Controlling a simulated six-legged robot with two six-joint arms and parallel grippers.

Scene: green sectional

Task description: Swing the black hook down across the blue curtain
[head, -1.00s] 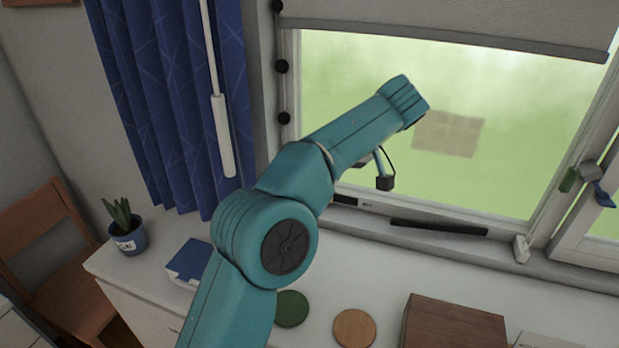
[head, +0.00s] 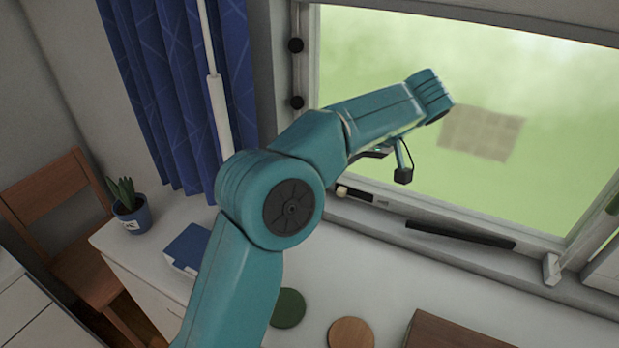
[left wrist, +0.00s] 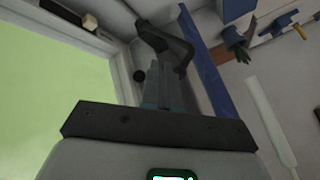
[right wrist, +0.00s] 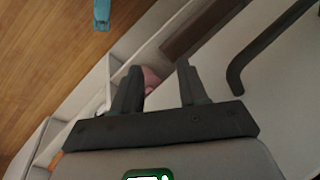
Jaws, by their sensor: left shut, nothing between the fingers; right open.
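The blue curtain (head: 180,90) hangs left of the window in the head view; a narrow blue strip of it shows in the left wrist view (left wrist: 208,70). A black bent piece, apparently the black hook (left wrist: 170,42), is beyond my left fingers in the left wrist view, beside the curtain strip. I cannot tell whether they touch it. In the head view my arm hides that spot. My left gripper (left wrist: 160,82) is shut and empty. My right gripper (right wrist: 160,85) is open and empty in the right wrist view, and outside the head view.
A white rod (head: 220,115) hangs before the curtain. Black round knobs (head: 296,45) line the window frame. A potted plant (head: 130,210), blue book (head: 188,245) and round discs (head: 288,308) stand on the white top. A dark bent bar (right wrist: 260,48) is right of my right gripper.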

